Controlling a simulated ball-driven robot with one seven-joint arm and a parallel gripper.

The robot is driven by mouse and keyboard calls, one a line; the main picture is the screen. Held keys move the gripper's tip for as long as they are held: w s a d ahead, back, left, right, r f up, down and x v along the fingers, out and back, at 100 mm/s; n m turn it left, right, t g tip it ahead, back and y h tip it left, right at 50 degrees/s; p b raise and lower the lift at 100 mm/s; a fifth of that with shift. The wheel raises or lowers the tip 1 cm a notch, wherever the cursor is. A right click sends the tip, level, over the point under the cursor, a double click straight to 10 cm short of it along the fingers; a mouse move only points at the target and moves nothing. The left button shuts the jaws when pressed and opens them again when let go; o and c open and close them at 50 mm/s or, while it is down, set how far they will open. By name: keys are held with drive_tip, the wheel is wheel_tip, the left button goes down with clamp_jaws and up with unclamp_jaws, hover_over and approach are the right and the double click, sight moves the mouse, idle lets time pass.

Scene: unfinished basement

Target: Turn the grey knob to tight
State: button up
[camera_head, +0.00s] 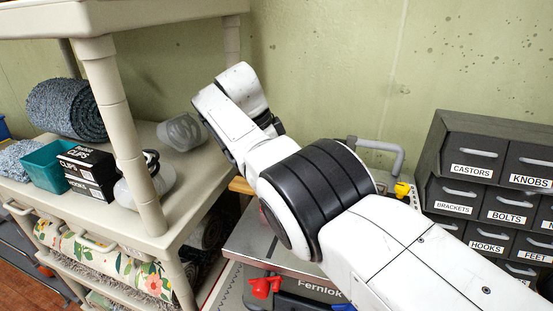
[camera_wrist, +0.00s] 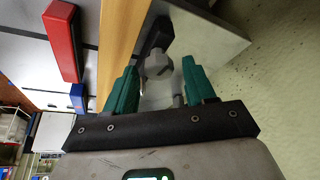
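The grey knob (camera_wrist: 159,68) shows in the wrist view, pale and rounded with a slot-like mark on its face, in front of a dark part. My gripper (camera_wrist: 160,80) has two green fingers, one on each side of the knob. The fingers are apart, with a visible gap between each finger and the knob, so it looks open and holds nothing. I cannot tell how deep the knob lies between the fingertips. In the head view my arm hides the knob and the fingers. No tight marking is readable.
A machine (camera_head: 300,288) lettered "Fernlok" stands under my arm, with a red knob (camera_head: 265,287) and a grey bent handle (camera_head: 378,148). A wooden strip (camera_wrist: 121,45) runs beside the knob. A shelf unit (camera_head: 120,120) stands left, labelled drawers (camera_head: 490,195) right, a wall behind.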

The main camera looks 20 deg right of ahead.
drive_tip(key=shift+o, duration=0.2)
drive_tip(key=shift+f, duration=0.1)
drive_tip(key=shift+a, duration=0.1)
drive_tip(key=shift+a+r, duration=0.2)
drive_tip(key=shift+r, duration=0.4)
drive_tip(key=p+v, duration=0.6)
drive_tip(key=v, duration=0.3)
drive_tip(key=shift+r+p, duration=0.25)
drive_tip(key=shift+p, duration=0.05)
drive_tip(key=shift+f, duration=0.1)
